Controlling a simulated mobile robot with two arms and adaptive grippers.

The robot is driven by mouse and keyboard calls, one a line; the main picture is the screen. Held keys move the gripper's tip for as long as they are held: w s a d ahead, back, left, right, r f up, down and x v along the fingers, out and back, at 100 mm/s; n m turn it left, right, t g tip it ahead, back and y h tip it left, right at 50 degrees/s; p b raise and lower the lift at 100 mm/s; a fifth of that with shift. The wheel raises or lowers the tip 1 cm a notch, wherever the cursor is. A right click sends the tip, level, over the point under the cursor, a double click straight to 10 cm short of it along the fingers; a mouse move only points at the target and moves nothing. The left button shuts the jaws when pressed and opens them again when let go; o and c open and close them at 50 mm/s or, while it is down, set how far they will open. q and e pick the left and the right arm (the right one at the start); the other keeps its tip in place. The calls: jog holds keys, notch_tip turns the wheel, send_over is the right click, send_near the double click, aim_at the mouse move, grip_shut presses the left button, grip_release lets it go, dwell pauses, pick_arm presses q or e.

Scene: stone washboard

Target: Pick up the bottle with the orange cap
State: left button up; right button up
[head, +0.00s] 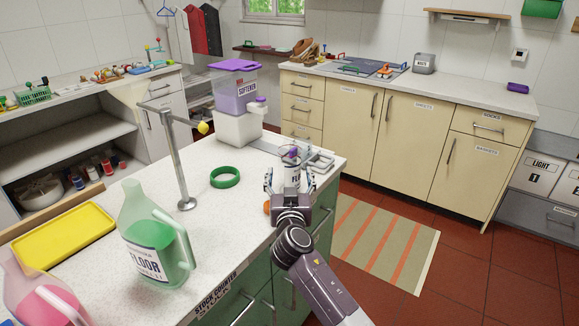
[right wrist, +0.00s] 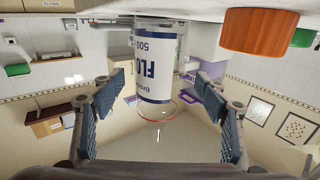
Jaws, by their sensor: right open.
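A small bottle (head: 292,178) with a white and blue label starting "FL" stands near the right end of the counter. In the right wrist view, which is upside down, the bottle (right wrist: 154,70) shows between the two fingers in the picture, with a gap on both sides. I cannot tell how deep the bottle sits between the fingers. My left gripper is out of view.
An orange round piece (right wrist: 258,32) sits on the counter (head: 215,245) beside my right gripper. A green ring (head: 225,177), a metal tap (head: 178,150), a large green FLOOR jug (head: 150,240), a yellow tray (head: 62,236) and a purple SOFTENER container (head: 238,90) stand around.

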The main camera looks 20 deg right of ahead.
aim_at(289, 169)
jog(key=x, duration=0.3)
jog(key=shift+w+d+f, duration=0.15)
jog(key=shift+w+f, duration=0.05)
jog(key=shift+w, duration=0.1)
jog(key=shift+c, duration=1.2)
jog(key=c, duration=0.9)
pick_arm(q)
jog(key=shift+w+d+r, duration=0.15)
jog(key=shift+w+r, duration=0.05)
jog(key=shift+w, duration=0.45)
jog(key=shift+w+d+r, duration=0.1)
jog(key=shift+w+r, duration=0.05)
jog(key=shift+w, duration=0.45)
pick_arm(e)
jog(key=shift+o, duration=0.2)
